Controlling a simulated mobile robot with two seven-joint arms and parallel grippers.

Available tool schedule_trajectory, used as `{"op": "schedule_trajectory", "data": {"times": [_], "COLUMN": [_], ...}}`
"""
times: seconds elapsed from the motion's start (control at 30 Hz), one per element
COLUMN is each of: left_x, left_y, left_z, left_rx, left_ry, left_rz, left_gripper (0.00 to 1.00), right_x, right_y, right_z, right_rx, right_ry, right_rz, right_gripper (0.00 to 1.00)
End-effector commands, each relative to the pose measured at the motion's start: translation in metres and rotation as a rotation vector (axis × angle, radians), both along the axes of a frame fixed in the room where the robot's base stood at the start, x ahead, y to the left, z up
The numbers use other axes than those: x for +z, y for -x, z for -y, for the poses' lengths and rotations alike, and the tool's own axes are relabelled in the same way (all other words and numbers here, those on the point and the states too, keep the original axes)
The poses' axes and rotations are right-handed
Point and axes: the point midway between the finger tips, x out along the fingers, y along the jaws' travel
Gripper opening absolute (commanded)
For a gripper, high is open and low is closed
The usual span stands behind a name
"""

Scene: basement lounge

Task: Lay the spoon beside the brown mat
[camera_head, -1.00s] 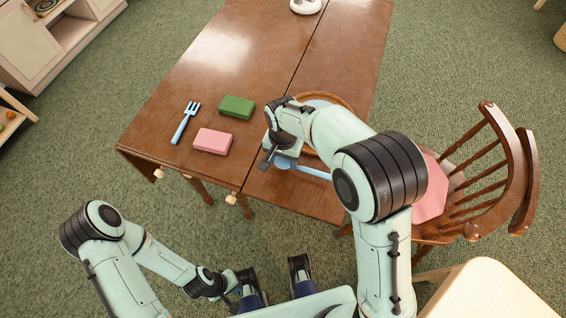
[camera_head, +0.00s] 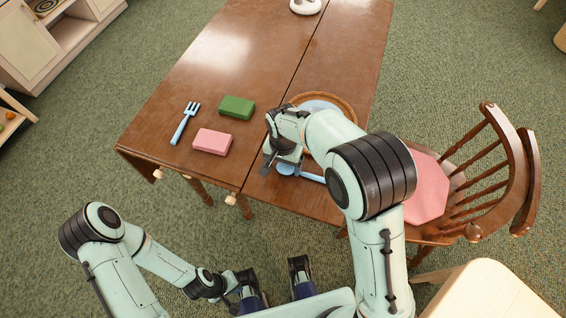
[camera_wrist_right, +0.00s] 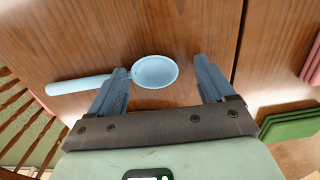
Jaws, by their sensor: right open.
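The light-blue spoon (camera_head: 313,177) lies on the brown table near its front edge, with its bowl to the left in the head view. In the right wrist view the spoon's bowl (camera_wrist_right: 155,72) shows between the open fingers, and one finger covers part of its neck. My right gripper (camera_wrist_right: 160,64) is open and empty, close by the bowl; it also shows in the head view (camera_head: 277,164). The round brown mat (camera_head: 347,103) lies behind the spoon under a light-blue plate, partly hidden by my right arm. My left gripper (camera_head: 232,288) hangs low, off the table; its jaws are unclear.
A pink block (camera_head: 212,141), a green block (camera_head: 237,107) and a light-blue fork (camera_head: 184,123) lie on the table's left half. A wooden chair (camera_head: 490,175) with a pink seat stands at the right. The far table top is mostly clear.

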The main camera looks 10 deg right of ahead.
Motion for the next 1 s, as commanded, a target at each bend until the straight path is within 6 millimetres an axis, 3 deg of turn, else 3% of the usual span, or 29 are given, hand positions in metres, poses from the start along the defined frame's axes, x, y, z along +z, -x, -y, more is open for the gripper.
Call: {"op": "schedule_trajectory", "data": {"times": [0.53,0.7,1.0], "left_x": [0.017,0.019,0.019], "left_y": [0.004,0.003,0.003], "left_z": [0.000,0.000,0.000], "left_rx": [-0.005,-0.004,-0.004], "left_ry": [0.003,0.002,0.003], "left_rz": [-0.021,-0.020,-0.020], "left_gripper": [0.00,0.00,0.00], "right_x": [0.104,0.118,0.120], "right_y": [-0.001,-0.001,0.000], "right_z": [0.000,0.000,0.000], "right_rx": [0.001,0.001,0.000], "right_ry": [-0.003,-0.001,0.000], "right_rz": [0.004,0.003,0.001], "right_gripper": [0.82,0.82,0.82]}}
